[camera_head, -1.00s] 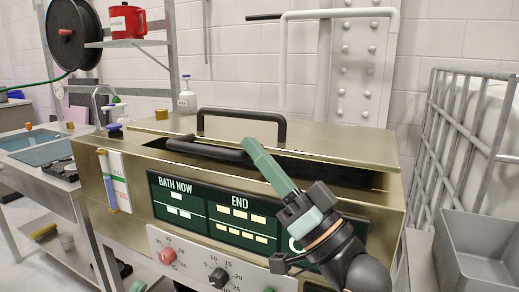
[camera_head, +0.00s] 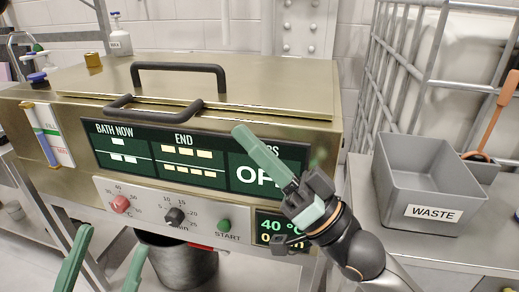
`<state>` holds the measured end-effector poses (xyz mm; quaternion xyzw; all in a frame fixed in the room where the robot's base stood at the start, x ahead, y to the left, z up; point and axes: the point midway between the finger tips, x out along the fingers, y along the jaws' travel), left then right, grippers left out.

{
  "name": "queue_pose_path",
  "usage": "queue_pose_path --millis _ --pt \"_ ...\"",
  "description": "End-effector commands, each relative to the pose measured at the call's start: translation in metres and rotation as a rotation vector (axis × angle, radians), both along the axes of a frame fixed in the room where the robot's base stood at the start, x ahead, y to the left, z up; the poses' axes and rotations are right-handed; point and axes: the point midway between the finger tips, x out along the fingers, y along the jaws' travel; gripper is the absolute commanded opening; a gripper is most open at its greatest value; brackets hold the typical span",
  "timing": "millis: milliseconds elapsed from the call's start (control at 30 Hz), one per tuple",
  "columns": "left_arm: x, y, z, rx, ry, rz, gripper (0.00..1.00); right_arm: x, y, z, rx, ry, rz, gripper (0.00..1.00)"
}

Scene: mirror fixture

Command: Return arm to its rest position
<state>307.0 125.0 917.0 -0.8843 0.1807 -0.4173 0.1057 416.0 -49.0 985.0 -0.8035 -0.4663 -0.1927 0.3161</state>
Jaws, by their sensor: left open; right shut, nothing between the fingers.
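My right gripper (camera_head: 245,134) is in front of the bath's green display (camera_head: 205,168). Its green fingers are together, pointing up and left, with nothing between them. They cover part of the right-hand display text; whether they touch the panel I cannot tell. My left gripper (camera_head: 112,240) shows at the lower left edge, its two green fingers apart and empty, below the bath's control panel. The brass-coloured bath (camera_head: 70,93) stands behind both, with a dark handle (camera_head: 180,67) on top and another (camera_head: 150,107) at the front. Its top looks flat.
A grey waste bin (camera_head: 430,175) stands on the bench at right, beside a metal cage (camera_head: 395,75). A metal bucket (camera_head: 185,262) is under the bath, near my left gripper. A white bottle (camera_head: 120,40) stands behind the bath.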

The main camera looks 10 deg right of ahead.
Motion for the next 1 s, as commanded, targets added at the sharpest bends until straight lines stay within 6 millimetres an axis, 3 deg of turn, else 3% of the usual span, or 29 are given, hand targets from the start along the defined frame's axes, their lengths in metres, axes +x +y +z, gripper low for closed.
queue_pose_path --millis 333,600,933,1000 --pt "0.0 0.0 -0.002 -0.004 0.005 -0.001 0.66 -0.018 -0.02 -0.018 -0.005 -0.062 -0.085 0.0" --pt "0.0 0.0 -0.001 -0.002 0.003 -0.001 0.66 -0.061 -0.056 -0.045 -0.135 -0.322 -0.502 0.0" --pt "0.0 0.0 -0.001 -0.002 0.002 0.0 0.66 -0.11 -0.078 -0.071 -0.439 -0.566 -0.894 0.0" --pt "0.016 0.002 0.005 0.0 0.089 0.019 0.66 -0.094 -0.079 -0.063 -0.482 -0.494 -0.887 0.0"
